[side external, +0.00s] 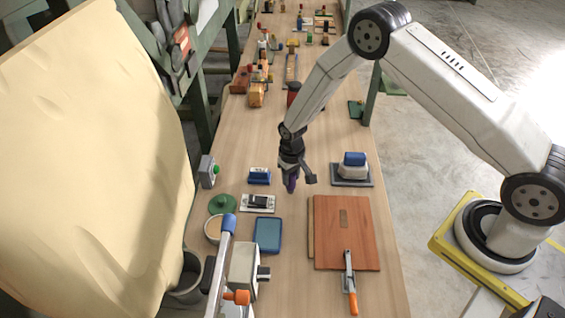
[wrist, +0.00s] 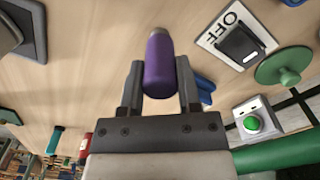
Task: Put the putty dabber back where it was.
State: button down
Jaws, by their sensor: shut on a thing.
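The putty dabber (wrist: 160,66) is the purple cylinder with a grey tip in the wrist view. My gripper (wrist: 159,84) is shut on it, with one finger on each side. In the side external view my gripper (side external: 292,180) points down over the bench, and the dabber's purple body (side external: 291,185) shows just below it. It appears held above the bench top, between a blue block (side external: 260,178) and a blue-and-white tool on a dark pad (side external: 353,166). The dabber's lower end is hard to make out there. No marked resting place for it is evident.
A reddish wooden board (side external: 335,245) with an orange-handled clamp (side external: 350,287) lies at the front right. A blue tray (side external: 267,236), a switch plate (side external: 258,203), a green lid (side external: 222,204) and a tub (side external: 213,229) stand left of it. Several blocks and tools crowd the far bench.

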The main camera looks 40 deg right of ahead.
jog(key=shift+f, duration=0.35)
jog(key=shift+f, duration=0.1)
jog(key=shift+c, duration=1.6)
grip_release()
notch_tip(320, 180, up, 12)
jog(key=shift+f, duration=0.25)
jog(key=shift+r, duration=0.35)
